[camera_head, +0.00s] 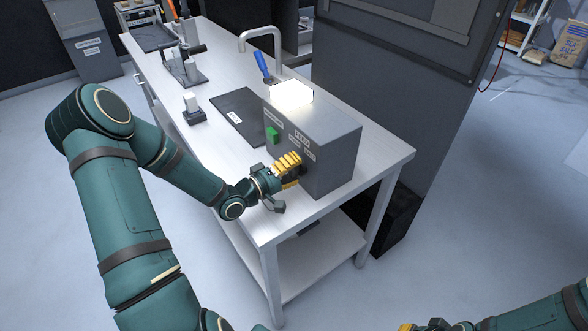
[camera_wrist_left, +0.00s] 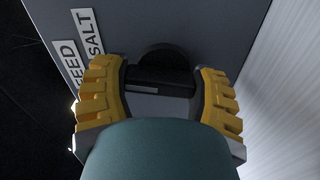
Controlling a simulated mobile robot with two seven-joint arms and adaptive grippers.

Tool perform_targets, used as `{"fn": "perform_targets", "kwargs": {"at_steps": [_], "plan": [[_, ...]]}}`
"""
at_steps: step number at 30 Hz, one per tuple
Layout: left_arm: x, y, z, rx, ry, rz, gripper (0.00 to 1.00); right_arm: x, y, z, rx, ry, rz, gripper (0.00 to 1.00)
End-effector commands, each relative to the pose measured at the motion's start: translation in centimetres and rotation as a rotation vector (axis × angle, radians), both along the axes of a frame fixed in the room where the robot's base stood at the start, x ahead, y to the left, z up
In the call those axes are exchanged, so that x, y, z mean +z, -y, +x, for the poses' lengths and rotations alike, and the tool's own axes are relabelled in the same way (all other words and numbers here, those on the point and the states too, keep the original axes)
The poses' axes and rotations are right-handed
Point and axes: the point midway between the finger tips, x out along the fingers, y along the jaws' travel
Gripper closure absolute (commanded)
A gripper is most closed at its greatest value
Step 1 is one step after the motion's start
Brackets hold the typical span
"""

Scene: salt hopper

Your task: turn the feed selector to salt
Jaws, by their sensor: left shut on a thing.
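The feed selector is a black knob (camera_wrist_left: 160,75) on the grey face of the control box (camera_head: 335,150). In the left wrist view it sits between the two yellow fingers of my left gripper (camera_wrist_left: 160,95), which is shut on it. The FEED label (camera_wrist_left: 73,65) and SALT label (camera_wrist_left: 90,32) show at the upper left of that view. In the head view my left gripper (camera_head: 287,172) is against the box's front and largely hides the knob. My right gripper (camera_head: 425,327) only peeks in at the bottom edge, and its opening is not visible.
The box stands near the end of a white bench (camera_head: 385,150). A green switch (camera_head: 271,135) is on its face, left of the labels, and a bright lit panel (camera_head: 291,93) is on top. A black mat (camera_head: 240,115), a blue-handled tool (camera_head: 262,65) and a tap (camera_head: 262,33) are behind.

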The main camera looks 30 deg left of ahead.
Motion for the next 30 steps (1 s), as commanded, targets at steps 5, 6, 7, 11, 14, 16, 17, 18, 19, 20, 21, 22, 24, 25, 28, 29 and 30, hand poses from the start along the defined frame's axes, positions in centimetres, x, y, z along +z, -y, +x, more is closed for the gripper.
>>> {"fn": "perform_targets", "kwargs": {"at_steps": [5,6,7,11,14,16,17,18,19,20,21,22,24,25,28,29,30], "plan": [[-0.2,0.0,-0.1,0.001,0.059,0.147,0.73,-0.6,0.0,0.1,0.0,0.002,0.0,1.0],[-0.2,0.0,-0.1,0.001,0.071,0.176,0.73,-0.8,0.0,0.1,0.0,0.003,0.0,1.0],[-0.2,0.0,-0.1,0.001,0.08,0.197,0.73,-0.9,0.0,0.1,0.0,0.003,0.0,1.0],[-0.2,0.0,-0.1,0.001,0.113,0.28,0.73,-1.2,0.0,0.2,-0.001,0.005,-0.001,1.0],[-0.2,0.0,-0.1,0.001,0.135,0.333,0.73,-1.5,0.0,0.2,-0.001,0.006,-0.001,1.0],[-0.2,0.0,-0.1,0.0,0.147,0.362,0.73,-1.6,0.0,0.3,-0.002,0.007,-0.001,1.0],[-0.2,0.1,-0.1,0.0,0.151,0.372,0.73,-1.6,0.0,0.3,-0.002,0.007,-0.001,1.0],[-0.2,0.1,-0.1,0.0,0.157,0.385,0.73,-1.7,0.0,0.3,-0.002,0.008,-0.001,1.0],[-0.2,0.1,-0.1,0.0,0.16,0.394,0.73,-1.7,0.0,0.3,-0.002,0.008,-0.001,1.0],[-0.2,0.1,-0.1,0.0,0.164,0.401,0.73,-1.8,0.0,0.3,-0.002,0.008,-0.001,1.0],[-0.2,0.1,-0.1,0.0,0.167,0.409,0.73,-1.8,0.0,0.3,-0.002,0.008,-0.001,1.0],[-0.2,0.1,-0.1,0.0,0.169,0.415,0.73,-1.8,0.0,0.3,-0.002,0.008,-0.001,1.0],[-0.2,0.1,-0.1,0.0,0.173,0.425,0.73,-1.8,0.0,0.3,-0.002,0.009,-0.001,1.0],[-0.2,0.1,-0.1,0.0,0.175,0.429,0.73,-1.9,0.0,0.3,-0.001,0.009,-0.001,1.0],[-0.2,0.1,-0.1,0.0,0.177,0.434,0.73,-1.9,0.0,0.3,-0.001,0.009,-0.001,1.0],[-0.2,0.1,-0.1,0.0,0.177,0.435,0.73,-1.9,0.0,0.4,-0.001,0.009,-0.001,1.0],[-0.2,0.1,-0.1,0.0,0.178,0.436,0.73,-1.9,0.0,0.4,-0.001,0.009,-0.001,1.0]]}}
